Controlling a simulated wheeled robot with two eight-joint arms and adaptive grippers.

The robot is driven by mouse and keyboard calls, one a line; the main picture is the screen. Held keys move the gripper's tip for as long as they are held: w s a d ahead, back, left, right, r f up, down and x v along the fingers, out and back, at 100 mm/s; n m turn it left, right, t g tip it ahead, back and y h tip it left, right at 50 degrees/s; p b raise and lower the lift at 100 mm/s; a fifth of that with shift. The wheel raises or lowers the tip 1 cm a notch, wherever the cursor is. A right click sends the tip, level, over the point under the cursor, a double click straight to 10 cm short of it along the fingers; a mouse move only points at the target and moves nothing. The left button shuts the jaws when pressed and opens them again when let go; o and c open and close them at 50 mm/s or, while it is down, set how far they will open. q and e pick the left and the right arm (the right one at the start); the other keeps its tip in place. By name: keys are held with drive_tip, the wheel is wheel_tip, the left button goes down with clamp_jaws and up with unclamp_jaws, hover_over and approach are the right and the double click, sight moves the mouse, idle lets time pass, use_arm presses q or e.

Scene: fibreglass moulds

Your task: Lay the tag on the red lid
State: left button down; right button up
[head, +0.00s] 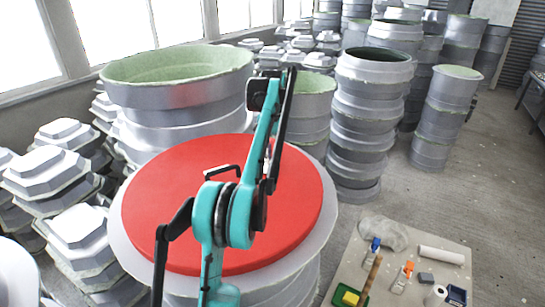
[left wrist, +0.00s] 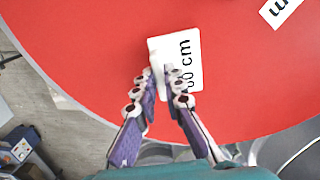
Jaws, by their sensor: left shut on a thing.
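The red lid (head: 160,210) is a wide flat disc on a grey mould at the centre of the head view. It fills most of the left wrist view (left wrist: 90,40). My left gripper (left wrist: 160,76) is shut on the white tag (left wrist: 187,62), which reads "60 cm" in black. The tag is over the lid near its edge; I cannot tell whether it touches the surface. In the head view my teal arm crosses the lid, and the tag and fingertips cannot be made out. My right gripper is not in view.
Another white lettered label (left wrist: 280,10) is at the wrist view's top right. Stacked grey moulds (head: 372,110) stand behind and left. A board with tools (head: 390,275) is at lower right. Bare floor (head: 440,205) lies right of the moulds.

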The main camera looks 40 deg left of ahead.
sight(272, 159)
use_arm(q)
drive_tip(key=shift+f, duration=0.15)
drive_tip(key=c, duration=1.6)
unclamp_jaws()
drive_tip(key=shift+r, duration=0.65)
wheel_tip(272, 159, up, 5)
drive_tip(key=shift+f+p, duration=0.15)
drive_tip(key=shift+p, duration=0.3)
wheel_tip(272, 159, up, 6)
drive_tip(key=p, duration=0.5)
drive_tip(key=shift+r, duration=0.2)
